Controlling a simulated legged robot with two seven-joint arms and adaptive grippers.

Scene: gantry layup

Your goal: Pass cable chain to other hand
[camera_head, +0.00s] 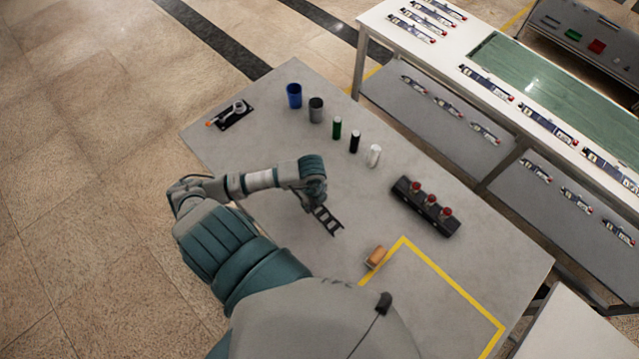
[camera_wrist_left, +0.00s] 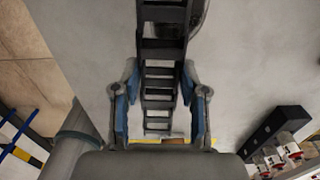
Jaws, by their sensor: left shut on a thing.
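The cable chain (camera_head: 328,219) is a short, dark, ladder-like strip. My left gripper (camera_head: 314,201) is shut on it over the grey table, and part of the chain sticks out towards the lower right in the head view. In the left wrist view the chain (camera_wrist_left: 162,75) runs lengthwise between the two blue-padded fingers of the left gripper (camera_wrist_left: 161,105). I cannot tell whether the chain touches the table. My right gripper is not in view.
The grey table (camera_head: 270,110) holds a blue cup (camera_head: 294,95), a grey cup (camera_head: 316,109), several small bottles, a black block with red knobs (camera_head: 426,206) and a wooden-handled brush (camera_head: 376,256). A yellow-taped area (camera_head: 445,280) is bare. A white rack (camera_head: 460,50) stands beyond.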

